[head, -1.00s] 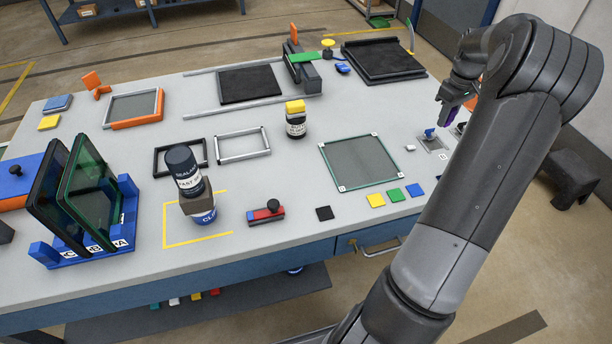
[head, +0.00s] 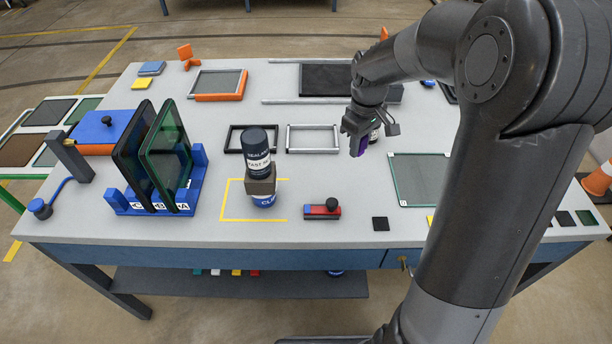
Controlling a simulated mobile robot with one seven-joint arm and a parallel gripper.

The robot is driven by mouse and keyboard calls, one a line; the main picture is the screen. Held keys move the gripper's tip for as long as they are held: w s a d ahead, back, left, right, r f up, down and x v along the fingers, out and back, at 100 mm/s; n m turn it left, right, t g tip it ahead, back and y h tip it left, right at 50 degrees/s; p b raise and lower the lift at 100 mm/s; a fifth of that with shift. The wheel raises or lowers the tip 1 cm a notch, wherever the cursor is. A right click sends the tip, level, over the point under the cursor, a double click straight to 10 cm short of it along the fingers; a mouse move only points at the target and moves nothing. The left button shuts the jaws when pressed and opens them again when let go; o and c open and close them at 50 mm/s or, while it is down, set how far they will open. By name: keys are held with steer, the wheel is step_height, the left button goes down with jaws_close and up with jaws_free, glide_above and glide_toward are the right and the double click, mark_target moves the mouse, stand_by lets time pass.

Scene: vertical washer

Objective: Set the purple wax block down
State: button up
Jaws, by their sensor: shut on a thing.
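The purple wax block (head: 357,147) is held in my gripper (head: 359,138), above the table near its middle. My gripper is shut on it and points down. The block is partly hidden by the fingers and looks clear of the tabletop (head: 345,180). A black bottle, mostly hidden, stands just behind and right of the gripper.
A silver frame (head: 313,151) and a black frame (head: 250,150) lie left of the gripper. A stacked bottle and can (head: 258,150) stand inside a yellow outline. A red and blue block with a black knob (head: 322,211) sits near the front. A mesh screen (head: 422,197) lies right. The tabletop between is clear.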

steer(key=a, duration=0.3)
glide_above(306, 176)
step_height(306, 176, down, 7)
steer(key=shift+f, duration=2.05)
steer(key=o, duration=1)
steer(key=shift+f, duration=0.15)
